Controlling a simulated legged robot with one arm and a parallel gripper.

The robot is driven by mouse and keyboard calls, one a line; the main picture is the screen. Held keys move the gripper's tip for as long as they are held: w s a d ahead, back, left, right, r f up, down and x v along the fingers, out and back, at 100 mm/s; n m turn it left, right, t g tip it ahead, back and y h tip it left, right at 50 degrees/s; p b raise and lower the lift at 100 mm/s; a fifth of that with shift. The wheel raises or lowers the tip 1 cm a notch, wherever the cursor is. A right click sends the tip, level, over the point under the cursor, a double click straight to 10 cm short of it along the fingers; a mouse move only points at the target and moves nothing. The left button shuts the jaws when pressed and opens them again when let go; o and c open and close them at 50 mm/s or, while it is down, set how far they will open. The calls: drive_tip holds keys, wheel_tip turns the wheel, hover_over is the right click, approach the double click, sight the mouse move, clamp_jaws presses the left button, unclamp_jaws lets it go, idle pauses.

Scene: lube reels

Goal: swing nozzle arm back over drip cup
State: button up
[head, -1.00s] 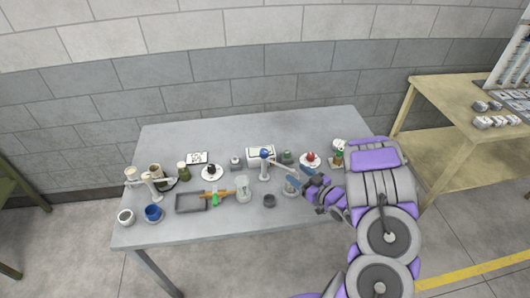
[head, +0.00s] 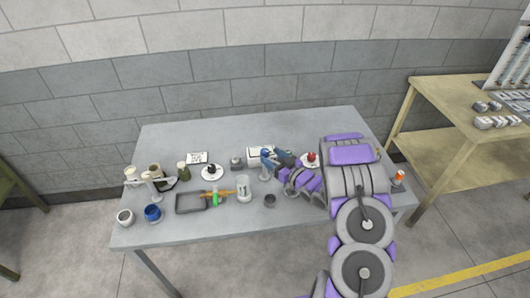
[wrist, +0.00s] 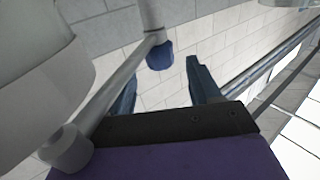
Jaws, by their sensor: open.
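The nozzle arm, a grey bar (wrist: 112,88), runs from a blue-capped post (wrist: 160,52) to a thick end at lower left in the wrist view. My gripper (wrist: 160,88) is open, its two blue-grey fingers either side of a gap with nothing between them. The bar crosses close beside the left finger and partly hides it; contact cannot be told. In the head view my gripper (head: 272,162) is at the post, covering most of the bar. A small dark cup (head: 269,200) stands in front; whether it is the drip cup is unclear.
A clear jar (head: 243,188), a grey tray (head: 190,203) and a blue cup (head: 152,213) stand to the left on the table (head: 240,227). A white disc with a red knob (head: 311,158) is behind my gripper. A pale rounded object (wrist: 40,80) fills the wrist view's left side.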

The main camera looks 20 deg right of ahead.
sight(268, 154)
drive_tip(key=x, duration=0.4)
drive_tip(key=shift+a, duration=0.1)
drive_tip(key=shift+w, duration=0.4)
drive_tip(key=shift+c, duration=0.4)
clamp_jaws()
